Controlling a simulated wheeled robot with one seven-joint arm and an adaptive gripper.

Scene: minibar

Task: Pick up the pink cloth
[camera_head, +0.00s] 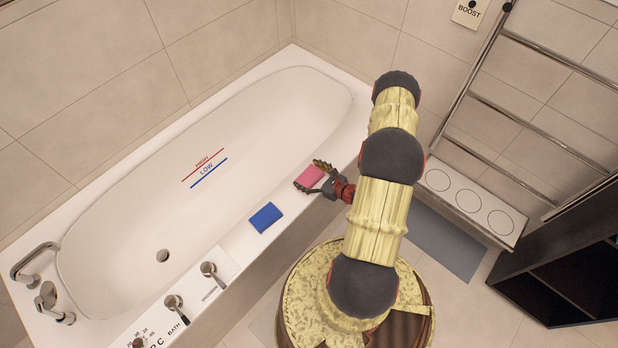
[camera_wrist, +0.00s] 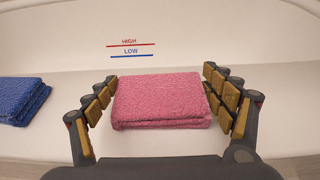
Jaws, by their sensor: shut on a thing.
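The pink cloth (camera_head: 309,176) is a small folded rectangle at the bathtub's near rim. It also shows in the wrist view (camera_wrist: 162,100), in the middle. My gripper (camera_head: 312,178) is at the cloth, with one finger on each side of it. In the wrist view my gripper (camera_wrist: 160,92) has its padded fingers to the left and right of the cloth, shut on it. Whether the cloth rests on the rim or is slightly above it I cannot tell.
A folded blue cloth (camera_head: 266,217) lies on the rim to the left. The white bathtub (camera_head: 120,215) is behind, with taps (camera_head: 174,303) on its near rim. A towel rail (camera_head: 520,105), a black shelf (camera_head: 560,265) and a grey mat (camera_head: 445,243) are at the right.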

